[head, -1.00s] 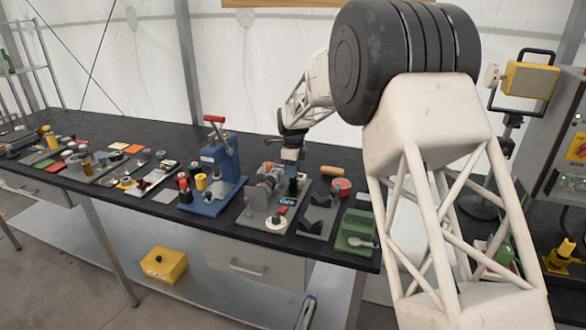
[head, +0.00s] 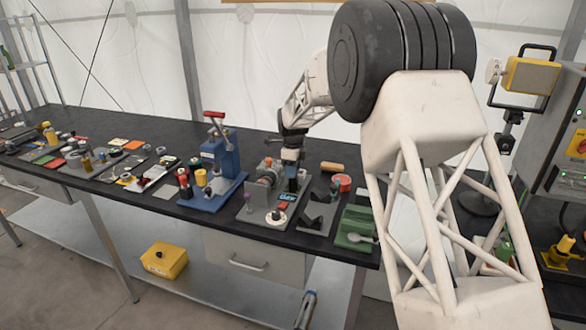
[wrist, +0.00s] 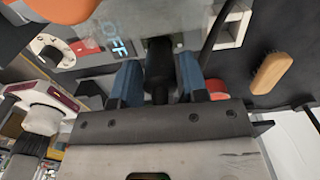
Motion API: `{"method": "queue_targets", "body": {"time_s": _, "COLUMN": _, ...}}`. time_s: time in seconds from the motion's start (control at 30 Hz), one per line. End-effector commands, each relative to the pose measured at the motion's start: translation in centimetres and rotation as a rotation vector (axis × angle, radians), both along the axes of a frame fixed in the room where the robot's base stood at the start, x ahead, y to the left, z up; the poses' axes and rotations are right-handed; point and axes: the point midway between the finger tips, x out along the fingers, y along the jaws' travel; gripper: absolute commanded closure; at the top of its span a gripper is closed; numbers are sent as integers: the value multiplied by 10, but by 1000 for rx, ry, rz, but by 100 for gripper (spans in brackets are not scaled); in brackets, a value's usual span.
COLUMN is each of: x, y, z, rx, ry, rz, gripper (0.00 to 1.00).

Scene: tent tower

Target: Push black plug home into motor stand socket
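My gripper (wrist: 160,85) has two blue fingers, one on each side of the black plug (wrist: 160,68), and appears closed on it. In the head view my gripper (head: 291,166) points down over the motor stand (head: 265,209), a grey plate with a motor (head: 268,172) on it. The plug shows as a dark shape below the fingers in that view. The socket is hidden behind the plug and fingers, so I cannot tell how deep the plug sits. A black cable (wrist: 213,38) runs beside the right finger in the wrist view.
A blue press (head: 216,172) stands left of the motor stand. A green tray (head: 354,231), a red round item (head: 343,182) and a wooden-handled piece (head: 332,166) lie to the right. An orange part (wrist: 50,8) is close by in the wrist view. The bench's left side is crowded.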

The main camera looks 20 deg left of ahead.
Motion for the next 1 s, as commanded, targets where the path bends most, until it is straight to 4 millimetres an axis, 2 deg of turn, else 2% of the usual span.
{"method": "queue_targets", "body": {"time_s": 0.03, "x": 0, "y": 0, "z": 0, "rx": 0, "ry": 0, "rz": 0, "gripper": 52}}
{"method": "queue_targets", "body": {"time_s": 0.1, "x": 0, "y": 0, "z": 0, "rx": 0, "ry": 0, "rz": 0, "gripper": 41}}
{"method": "queue_targets", "body": {"time_s": 0.13, "x": 0, "y": 0, "z": 0, "rx": 0, "ry": 0, "rz": 0, "gripper": 39}}
{"method": "queue_targets", "body": {"time_s": 0.57, "x": 0, "y": 0, "z": 6, "rx": 0, "ry": 0, "rz": 0, "gripper": 39}}
{"method": "queue_targets", "body": {"time_s": 1.0, "x": 0, "y": 0, "z": 54, "rx": 0, "ry": -1, "rz": 0, "gripper": 39}}
